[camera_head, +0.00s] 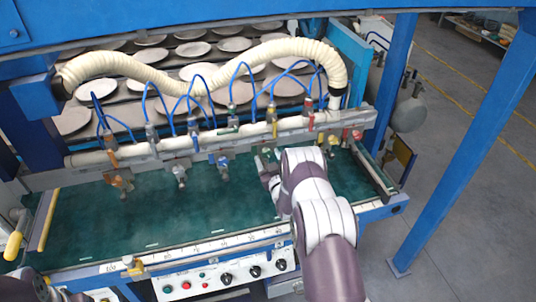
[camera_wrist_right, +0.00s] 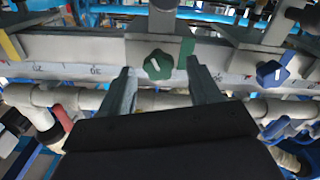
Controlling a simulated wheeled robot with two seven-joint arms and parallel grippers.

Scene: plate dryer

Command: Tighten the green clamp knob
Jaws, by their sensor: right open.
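In the right wrist view the green clamp knob (camera_wrist_right: 158,65) has a pale stripe across its face and sits at a grey metal rail (camera_wrist_right: 90,50). My right gripper (camera_wrist_right: 159,74) is open, with one finger on each side of the knob and gaps showing on both sides. I cannot tell how deep the fingers reach around it. In the head view my right gripper (camera_head: 264,166) is at the row of clamps above the green belt (camera_head: 150,215). I cannot pick out the green knob there. My left gripper is out of view.
A blue knob (camera_wrist_right: 272,73) sits to the right on the same rail. White pipes (camera_wrist_right: 75,98) run below the rail in the wrist view. In the head view, blue hoses (camera_head: 190,95) and a thick cream hose (camera_head: 200,72) hang above the clamps. The belt's left part is mostly clear.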

